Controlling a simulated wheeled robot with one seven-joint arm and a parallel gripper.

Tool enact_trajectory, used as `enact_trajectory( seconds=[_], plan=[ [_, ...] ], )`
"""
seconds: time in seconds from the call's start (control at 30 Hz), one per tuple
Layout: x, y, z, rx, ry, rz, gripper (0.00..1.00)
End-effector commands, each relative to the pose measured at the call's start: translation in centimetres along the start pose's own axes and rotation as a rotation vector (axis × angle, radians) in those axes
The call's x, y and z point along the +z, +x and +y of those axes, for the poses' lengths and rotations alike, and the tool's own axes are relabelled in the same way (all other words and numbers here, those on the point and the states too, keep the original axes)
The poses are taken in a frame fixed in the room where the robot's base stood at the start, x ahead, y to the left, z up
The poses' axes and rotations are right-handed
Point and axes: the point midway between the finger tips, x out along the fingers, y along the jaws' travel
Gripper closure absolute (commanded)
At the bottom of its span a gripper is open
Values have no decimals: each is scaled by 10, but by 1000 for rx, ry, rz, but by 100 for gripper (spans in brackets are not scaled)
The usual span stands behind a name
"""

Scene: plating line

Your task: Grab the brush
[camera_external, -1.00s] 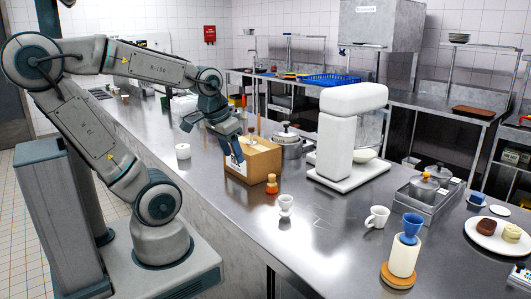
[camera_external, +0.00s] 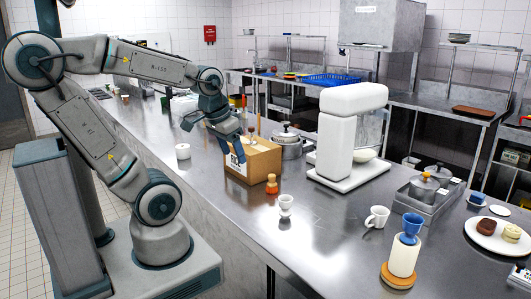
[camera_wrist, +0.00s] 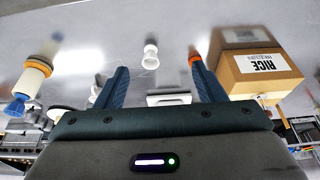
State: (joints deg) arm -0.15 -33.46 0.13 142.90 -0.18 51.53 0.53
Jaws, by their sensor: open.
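I cannot make out a brush for certain. A thin upright stick (camera_external: 258,124) and a small dark red item show at the top of the cardboard box (camera_external: 262,161) in the external view; I cannot tell what they are. My gripper (camera_external: 213,138) is open and empty above the counter, with one finger in front of the box's left part. In the wrist view my gripper's two blue fingers (camera_wrist: 158,68) stand wide apart with nothing held. The box, labelled RICE, shows right of them in the wrist view (camera_wrist: 262,68).
An orange bottle (camera_external: 272,184) and a white cup (camera_external: 286,204) stand before the box. A white roll (camera_external: 183,151) is to its left. A pot (camera_external: 291,149) and a white mixer (camera_external: 346,140) stand to its right. Bare counter (camera_external: 220,205) lies in front.

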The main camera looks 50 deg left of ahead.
Motion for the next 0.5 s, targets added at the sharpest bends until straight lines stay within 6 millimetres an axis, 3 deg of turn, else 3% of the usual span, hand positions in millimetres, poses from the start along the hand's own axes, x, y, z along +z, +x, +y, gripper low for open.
enact_trajectory(
  seconds=[0.17, 0.5],
  plan=[
    [-26, 8, -7, -9, 90, -41, 37],
    [-113, 52, -42, 12, 432, -176, 37]
  ],
)
